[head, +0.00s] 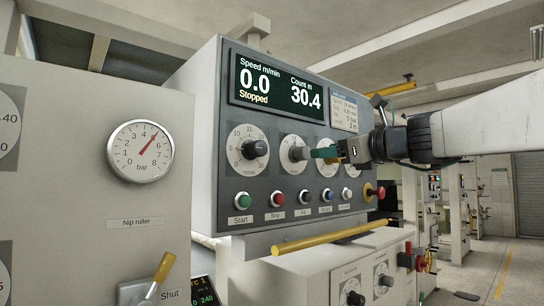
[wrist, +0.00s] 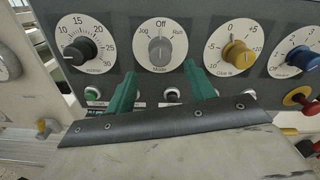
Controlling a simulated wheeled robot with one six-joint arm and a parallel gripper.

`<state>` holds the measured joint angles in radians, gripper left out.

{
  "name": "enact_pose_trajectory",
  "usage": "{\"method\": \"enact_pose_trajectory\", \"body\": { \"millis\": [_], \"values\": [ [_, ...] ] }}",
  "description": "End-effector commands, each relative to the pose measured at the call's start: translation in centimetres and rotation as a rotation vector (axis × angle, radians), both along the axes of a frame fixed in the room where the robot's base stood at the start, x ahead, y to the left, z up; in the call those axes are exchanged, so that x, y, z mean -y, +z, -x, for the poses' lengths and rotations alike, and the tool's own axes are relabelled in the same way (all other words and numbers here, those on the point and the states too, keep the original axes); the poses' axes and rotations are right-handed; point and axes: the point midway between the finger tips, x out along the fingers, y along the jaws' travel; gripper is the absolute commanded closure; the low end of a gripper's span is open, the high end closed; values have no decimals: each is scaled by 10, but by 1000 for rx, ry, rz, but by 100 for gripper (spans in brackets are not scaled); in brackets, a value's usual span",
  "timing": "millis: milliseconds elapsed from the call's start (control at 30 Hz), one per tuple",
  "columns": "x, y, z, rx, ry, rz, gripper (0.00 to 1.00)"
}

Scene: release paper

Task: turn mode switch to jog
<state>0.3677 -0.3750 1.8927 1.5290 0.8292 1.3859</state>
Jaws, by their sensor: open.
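The mode switch (wrist: 159,50) is a grey knob on a white round dial marked "Off" at the top, "Run" at the right and a small label, likely "Jog", at the left. Its pointer appears to stand upright towards "Off". In the head view the knob (head: 298,154) sticks out from the panel, left of my gripper (head: 316,153). In the wrist view my gripper (wrist: 159,70) is open, with one green finger below left of the knob and one below right. The fingers look apart from the knob, and nothing is between them.
A black dial knob (wrist: 80,50) is left of the switch and a yellow knob (wrist: 237,53) is right of it. A row of push buttons, including a green start button (head: 241,199), runs below. A red emergency button (head: 379,191) juts out at the panel's right.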

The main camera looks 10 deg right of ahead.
Motion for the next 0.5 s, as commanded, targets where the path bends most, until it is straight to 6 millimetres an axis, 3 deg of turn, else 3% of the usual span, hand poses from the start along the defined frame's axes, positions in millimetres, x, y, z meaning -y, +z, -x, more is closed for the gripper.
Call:
{"method": "enact_pose_trajectory", "body": {
  "millis": [167, 500],
  "values": [
    [-3, -2, -8, -29, -2, -54, 46],
    [-27, -3, -55, -31, 1, -50, 46]
  ]
}}
